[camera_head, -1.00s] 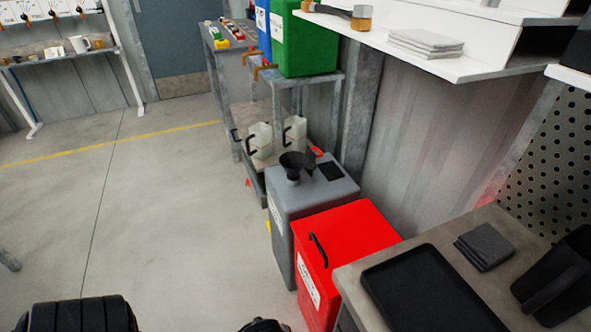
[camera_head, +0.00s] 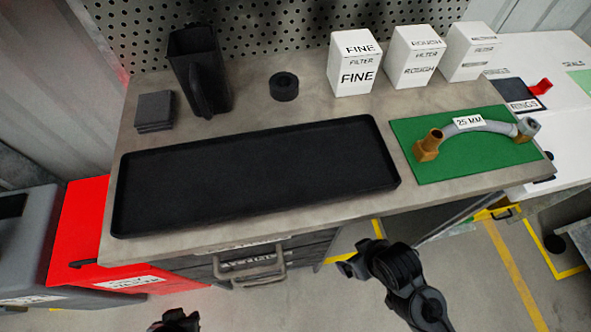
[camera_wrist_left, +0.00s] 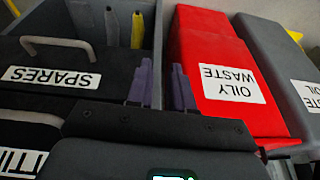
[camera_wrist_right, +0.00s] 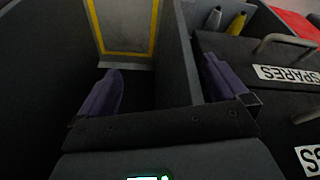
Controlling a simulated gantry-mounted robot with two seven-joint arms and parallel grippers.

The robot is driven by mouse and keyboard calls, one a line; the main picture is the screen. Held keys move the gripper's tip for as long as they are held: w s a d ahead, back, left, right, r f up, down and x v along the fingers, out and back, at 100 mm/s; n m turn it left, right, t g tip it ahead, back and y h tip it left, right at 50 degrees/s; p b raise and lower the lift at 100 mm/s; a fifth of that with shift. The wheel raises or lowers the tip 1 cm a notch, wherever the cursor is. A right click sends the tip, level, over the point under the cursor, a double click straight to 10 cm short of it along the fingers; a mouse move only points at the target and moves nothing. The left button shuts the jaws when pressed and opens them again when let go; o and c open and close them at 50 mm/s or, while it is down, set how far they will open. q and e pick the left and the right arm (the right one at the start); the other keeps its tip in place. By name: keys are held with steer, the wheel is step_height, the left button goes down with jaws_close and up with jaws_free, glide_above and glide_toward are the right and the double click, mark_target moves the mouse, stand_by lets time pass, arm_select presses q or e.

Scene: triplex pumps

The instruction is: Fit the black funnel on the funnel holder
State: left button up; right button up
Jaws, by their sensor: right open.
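The black funnel is not in view now. I cannot pick out a funnel holder with certainty. A thick black ring (camera_head: 284,86) lies on the grey bench beside a black jug (camera_head: 201,72). My left gripper shows only as a dark piece (camera_head: 175,321) at the bottom edge of the head view. In the left wrist view its purple fingers (camera_wrist_left: 160,85) stand close together with a narrow gap and nothing seen between them. My right gripper (camera_head: 350,266) is in front of the bench. Its fingers are wide apart and empty in the right wrist view (camera_wrist_right: 163,88).
A black tray (camera_head: 255,180) fills the bench's middle. Filter boxes (camera_head: 355,62) stand behind it. A green mat (camera_head: 420,130) carries a hose (camera_head: 481,122). A red oily waste bin (camera_head: 80,225) and a grey bin (camera_head: 25,245) stand left; drawers (camera_head: 250,262) are below.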

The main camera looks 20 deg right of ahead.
steer(key=shift+c, duration=0.2)
steer(key=shift+d, duration=0.15)
steer(key=c, duration=1.2)
steer(key=shift+o, duration=0.2)
